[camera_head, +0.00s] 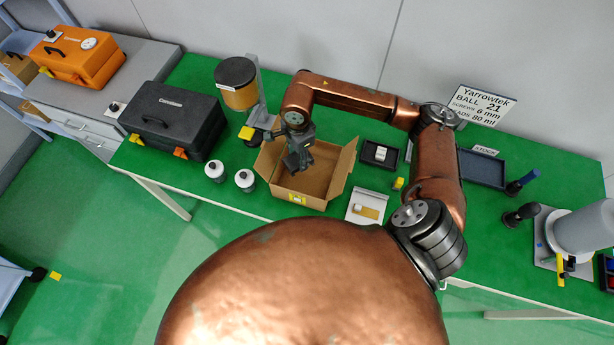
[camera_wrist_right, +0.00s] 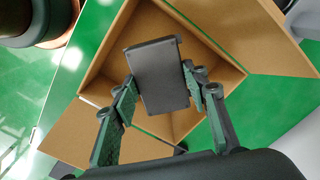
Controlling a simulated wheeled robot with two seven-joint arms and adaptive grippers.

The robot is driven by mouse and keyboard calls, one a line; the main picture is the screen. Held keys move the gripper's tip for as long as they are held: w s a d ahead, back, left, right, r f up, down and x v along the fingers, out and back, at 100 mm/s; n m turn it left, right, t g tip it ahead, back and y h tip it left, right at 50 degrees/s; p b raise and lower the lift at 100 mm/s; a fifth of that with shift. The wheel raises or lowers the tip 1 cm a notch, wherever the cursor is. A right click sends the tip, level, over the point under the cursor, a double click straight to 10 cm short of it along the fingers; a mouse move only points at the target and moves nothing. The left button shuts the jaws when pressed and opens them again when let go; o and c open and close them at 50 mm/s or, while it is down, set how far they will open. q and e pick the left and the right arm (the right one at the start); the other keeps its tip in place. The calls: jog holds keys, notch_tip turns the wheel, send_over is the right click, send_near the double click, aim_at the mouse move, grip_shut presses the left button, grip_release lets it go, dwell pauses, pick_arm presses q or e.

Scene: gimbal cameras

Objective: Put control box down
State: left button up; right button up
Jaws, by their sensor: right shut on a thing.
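The control box (camera_wrist_right: 157,75) is a flat dark grey block, seen in the right wrist view between my right gripper's fingers (camera_wrist_right: 160,98). My right gripper is shut on it. In the head view my right gripper (camera_head: 298,158) points down over the open cardboard box (camera_head: 318,198). The control box cannot be made out there against the dark gripper. The cardboard box's brown floor and walls show around the control box in the wrist view. Whether it touches the floor I cannot tell. My left gripper is not in view.
Two white-bodied bottles (camera_head: 245,180) and a black case (camera_head: 175,120) stand left of the cardboard box. A drum on a stand (camera_head: 238,85) is behind it. A small black tray (camera_head: 379,153) and a white-and-tan item (camera_head: 367,207) lie to its right on the green table.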

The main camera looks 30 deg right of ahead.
jog(key=f+m, duration=0.1)
jog(key=m, duration=0.1)
jog(key=d+m, duration=0.1)
jog(key=m, duration=0.2)
jog(key=d+f+m, duration=0.1)
jog(key=m, duration=0.1)
jog(key=shift+s+d+f+p, duration=0.15)
jog(key=shift+d+f+p, duration=0.05)
jog(key=shift+f+p, duration=0.15)
jog(key=m, duration=0.1)
jog(key=f+m, duration=0.1)
jog(key=shift+d+m, duration=0.3)
jog(key=shift+d, duration=0.05)
jog(key=shift+s+d+f, duration=0.1)
jog(key=shift+f, duration=0.25)
send_over(307, 178)
jog(key=shift+m, duration=0.3)
notch_tip(307, 178, down, 5)
jog(key=shift+d+f+p, duration=0.1)
jog(key=shift+p, duration=0.25)
notch_tip(307, 178, down, 4)
jog(key=shift+f, duration=0.1)
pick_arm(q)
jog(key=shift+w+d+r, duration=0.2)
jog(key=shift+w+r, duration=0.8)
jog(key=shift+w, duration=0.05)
